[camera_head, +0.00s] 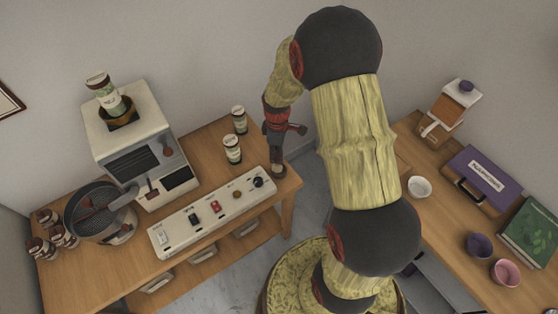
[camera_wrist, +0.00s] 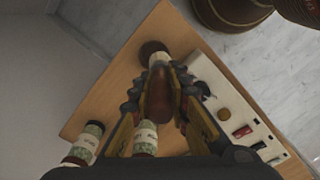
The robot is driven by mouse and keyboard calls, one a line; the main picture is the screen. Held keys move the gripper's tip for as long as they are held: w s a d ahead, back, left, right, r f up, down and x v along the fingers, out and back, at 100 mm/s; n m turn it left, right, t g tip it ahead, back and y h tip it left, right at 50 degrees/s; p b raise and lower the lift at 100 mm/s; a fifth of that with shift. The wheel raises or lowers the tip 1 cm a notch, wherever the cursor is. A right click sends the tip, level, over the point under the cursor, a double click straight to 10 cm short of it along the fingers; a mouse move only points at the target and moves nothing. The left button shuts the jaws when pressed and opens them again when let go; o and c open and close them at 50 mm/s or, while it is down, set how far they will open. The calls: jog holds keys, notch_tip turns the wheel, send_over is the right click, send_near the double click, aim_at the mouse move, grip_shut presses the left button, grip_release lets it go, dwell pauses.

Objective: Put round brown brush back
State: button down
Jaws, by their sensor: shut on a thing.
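The round brown brush (camera_wrist: 159,93) is between the fingers of my gripper (camera_wrist: 160,76) in the wrist view. It has a brown handle, a pale band and a dark round end that points down at the table corner. In the head view my gripper (camera_head: 277,150) hangs at the right end of the left wooden table, and the brush (camera_head: 277,169) shows below it, beside the white switch panel. I cannot tell whether its round end touches the tabletop.
The white panel (camera_head: 205,218) lies along the table's front edge. A coffee machine (camera_head: 135,145) and a grey round pan (camera_head: 88,222) are further left. The right table (camera_head: 430,205) holds bowls, a purple case and a green book.

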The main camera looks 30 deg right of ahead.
jog(key=shift+w+d+f, duration=0.15)
jog(key=shift+d+f, duration=0.15)
jog(key=shift+f, duration=0.1)
jog(key=shift+w+d+f+b, duration=0.15)
jog(key=shift+f+b, duration=0.25)
jog(key=shift+f, duration=0.55)
jog(key=shift+d+f+b, duration=0.1)
jog(key=shift+f+b, duration=0.25)
jog(key=shift+f, duration=0.55)
jog(key=shift+f, duration=0.15)
jog(key=c, duration=1.7)
grip_release()
jog(key=shift+c, duration=0.2)
jog(key=shift+o, duration=0.3)
